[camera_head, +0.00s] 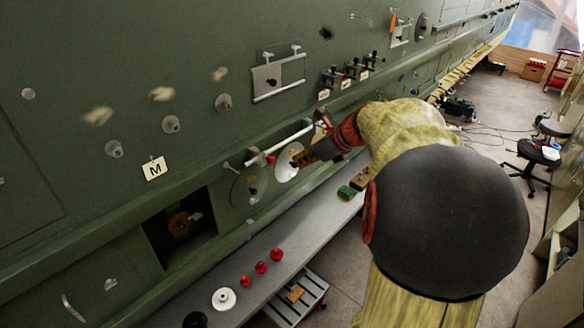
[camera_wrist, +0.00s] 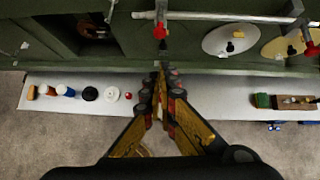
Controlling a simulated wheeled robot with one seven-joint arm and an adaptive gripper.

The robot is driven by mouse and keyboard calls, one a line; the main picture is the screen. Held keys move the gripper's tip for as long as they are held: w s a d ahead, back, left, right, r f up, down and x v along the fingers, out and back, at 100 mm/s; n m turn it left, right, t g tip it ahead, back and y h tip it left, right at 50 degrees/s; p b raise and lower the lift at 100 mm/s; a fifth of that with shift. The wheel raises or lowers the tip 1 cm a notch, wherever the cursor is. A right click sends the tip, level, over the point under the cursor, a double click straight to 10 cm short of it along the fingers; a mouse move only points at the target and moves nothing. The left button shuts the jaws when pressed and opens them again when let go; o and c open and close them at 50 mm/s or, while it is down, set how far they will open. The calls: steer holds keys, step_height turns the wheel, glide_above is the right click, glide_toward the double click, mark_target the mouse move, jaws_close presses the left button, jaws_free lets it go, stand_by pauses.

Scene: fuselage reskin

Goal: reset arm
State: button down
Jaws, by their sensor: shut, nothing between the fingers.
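My gripper (camera_head: 298,160) reaches from the right toward the green fuselage panel (camera_head: 75,60). Its tips show in front of a white disc (camera_head: 286,168) on the panel in the head view. In the wrist view my gripper (camera_wrist: 161,72) has its fingers together at the tips with nothing between them. The tips lie just below a small red clamp piece (camera_wrist: 160,31) on a silver bar (camera_wrist: 215,17). I cannot tell whether they touch the panel. My arm (camera_head: 400,130), in a yellow cover, hides part of the panel and shelf.
A grey shelf (camera_head: 185,302) runs below the panel with red knobs (camera_head: 261,267), a white disc (camera_head: 224,299) and a green block (camera_head: 347,192). A dark square opening (camera_head: 205,222) is left of my gripper. A step stool (camera_head: 308,292) and a chair (camera_head: 538,152) stand on the floor.

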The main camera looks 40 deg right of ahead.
steer(key=v, duration=0.4)
steer(key=shift+s+r, duration=0.1)
steer(key=shift+s, duration=0.15)
